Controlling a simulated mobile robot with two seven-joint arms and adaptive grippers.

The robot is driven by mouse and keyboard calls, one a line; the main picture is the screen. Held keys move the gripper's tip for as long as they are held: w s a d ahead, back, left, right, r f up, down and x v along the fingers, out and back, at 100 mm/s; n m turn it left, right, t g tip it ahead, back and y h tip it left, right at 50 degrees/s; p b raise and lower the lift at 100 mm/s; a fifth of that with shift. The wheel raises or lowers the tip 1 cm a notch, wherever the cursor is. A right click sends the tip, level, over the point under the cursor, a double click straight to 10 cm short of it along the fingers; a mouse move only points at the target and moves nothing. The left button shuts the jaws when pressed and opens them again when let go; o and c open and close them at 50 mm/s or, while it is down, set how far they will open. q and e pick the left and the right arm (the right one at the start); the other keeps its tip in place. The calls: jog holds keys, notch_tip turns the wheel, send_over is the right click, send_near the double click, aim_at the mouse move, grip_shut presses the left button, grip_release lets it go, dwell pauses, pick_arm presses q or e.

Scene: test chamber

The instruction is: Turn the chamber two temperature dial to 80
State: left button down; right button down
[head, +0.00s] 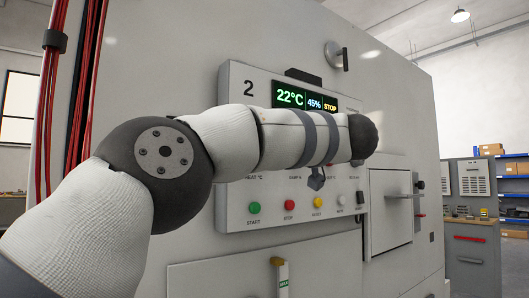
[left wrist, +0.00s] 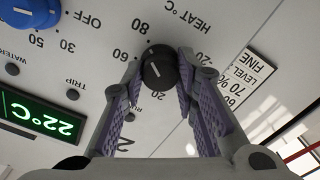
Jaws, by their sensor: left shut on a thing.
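The black heat dial (left wrist: 160,72), labelled HEAT °C, shows upside down in the left wrist view, with numbers such as 80, 60 and 20 around it. Its white pointer mark faces the lower part of that picture, near a 20. My left gripper (left wrist: 161,66) is shut on the dial, one finger on each side. In the head view my left arm crosses the panel of chamber 2 (head: 234,95) and hides the dial and most of the gripper. The green display (head: 290,96) reads 22°C. My right gripper is in neither view.
A row of coloured buttons, including the green START button (head: 254,207), lies below my arm. A blue knob (left wrist: 32,12) is beside the heat dial. A door handle (head: 403,196) sticks out right of the panel.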

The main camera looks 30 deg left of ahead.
pick_arm(q)
jog(key=c, duration=1.2)
grip_release()
jog(key=shift+s+a+r, duration=0.1)
jog(key=shift+a+r, duration=0.1)
jog(key=shift+r, duration=0.15)
jog(key=shift+c, duration=0.2)
jog(key=v, duration=1.1)
jog(key=shift+s+d, duration=0.15)
jog(key=shift+d, duration=0.25)
jog(key=shift+f, duration=0.2)
